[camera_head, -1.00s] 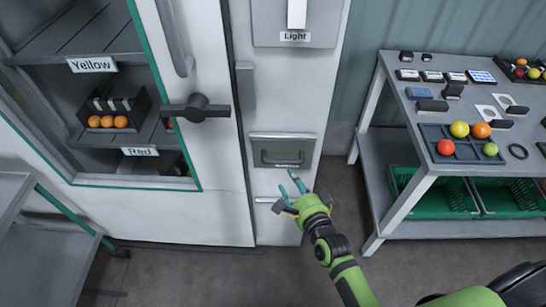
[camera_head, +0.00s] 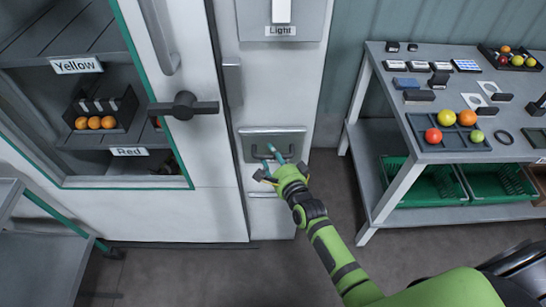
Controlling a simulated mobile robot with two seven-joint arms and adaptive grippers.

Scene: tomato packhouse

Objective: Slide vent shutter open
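The vent shutter (camera_head: 290,133) is a grey panel on the narrow white column right of the cabinet door. A dark bar handle shows in its recess, with its middle partly hidden by my gripper. My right gripper (camera_head: 270,156) comes up from the lower right, its teal fingertips in front of the handle. The fingers look apart, with nothing clearly held between them. I cannot tell whether they touch the handle. The small label below the handle is covered. My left gripper is not in view.
A cabinet door with a black handle (camera_head: 184,106) is on the left. A Light switch panel (camera_head: 308,25) is above the shutter. A grey table (camera_head: 398,172) with tomatoes, trays and small devices stands right. A grey cart (camera_head: 30,262) is lower left. Floor between is clear.

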